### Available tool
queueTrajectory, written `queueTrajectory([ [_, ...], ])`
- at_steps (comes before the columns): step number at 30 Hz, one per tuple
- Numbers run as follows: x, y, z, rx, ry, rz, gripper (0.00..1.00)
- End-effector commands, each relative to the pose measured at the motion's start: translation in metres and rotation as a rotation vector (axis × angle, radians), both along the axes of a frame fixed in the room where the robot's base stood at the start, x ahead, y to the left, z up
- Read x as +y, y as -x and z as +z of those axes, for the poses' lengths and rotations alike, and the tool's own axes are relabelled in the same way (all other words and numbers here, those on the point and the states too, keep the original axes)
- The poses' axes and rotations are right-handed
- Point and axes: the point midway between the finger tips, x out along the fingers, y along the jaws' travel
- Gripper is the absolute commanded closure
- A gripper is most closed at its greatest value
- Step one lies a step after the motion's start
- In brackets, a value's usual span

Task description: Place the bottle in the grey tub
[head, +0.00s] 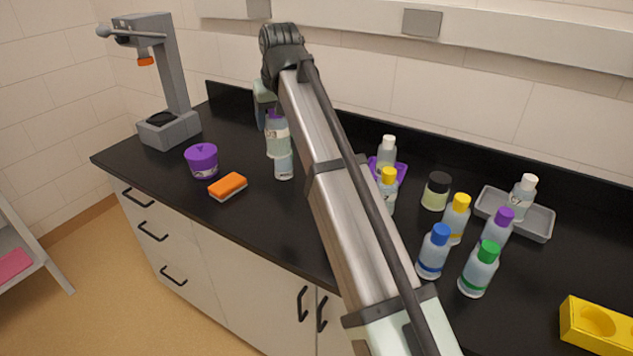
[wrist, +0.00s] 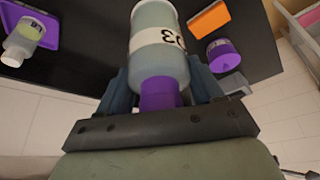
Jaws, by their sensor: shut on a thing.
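My gripper (head: 271,106) is shut on a bottle (head: 278,143) with a purple cap, a clear pale body and a white label. In the wrist view the bottle (wrist: 157,30) extends away from my gripper (wrist: 160,92), with the cap nearest the palm. In the head view it hangs upright over the left half of the counter. A pale bottle-like shape (head: 284,166) shows just below it; I cannot tell if it is separate. The grey tub (head: 541,224) is at the right rear, with a white-capped bottle (head: 521,199) in it.
Several capped bottles, including a blue-capped one (head: 434,252), crowd the counter before the tub. A purple tray (head: 402,170) holds a white-capped bottle. An orange sponge (head: 228,186) and purple jar (head: 202,161) lie left. A yellow block (head: 597,326) is front right.

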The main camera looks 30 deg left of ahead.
Motion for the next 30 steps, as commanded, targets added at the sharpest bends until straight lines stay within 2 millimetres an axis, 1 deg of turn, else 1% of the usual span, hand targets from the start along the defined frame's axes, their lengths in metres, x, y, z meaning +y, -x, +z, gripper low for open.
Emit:
queueTrajectory([
  [1,-0.013,-0.009,0.01,-0.002,-0.003,-0.018,0.94],
  [2,-0.022,-0.013,0.014,-0.004,-0.003,-0.03,0.94],
  [3,-0.038,-0.015,0.019,-0.003,-0.003,-0.044,0.94],
  [4,-0.049,-0.018,0.023,-0.003,-0.003,-0.056,0.94],
  [6,-0.081,-0.016,0.028,-0.003,-0.004,-0.083,0.94],
  [10,-0.137,-0.001,0.029,-0.002,-0.002,-0.127,0.94],
  [12,-0.161,0.012,0.026,-0.002,-0.003,-0.147,0.94],
  [14,-0.177,0.022,0.022,-0.002,-0.002,-0.162,0.94],
  [17,-0.192,0.037,0.013,-0.001,-0.002,-0.182,0.94],
  [21,-0.202,0.045,0.004,-0.001,0.0,-0.21,0.94],
  [26,-0.206,0.048,-0.002,-0.001,-0.001,-0.246,0.94],
  [30,-0.206,0.048,-0.016,-0.001,-0.001,-0.252,0.94],
])
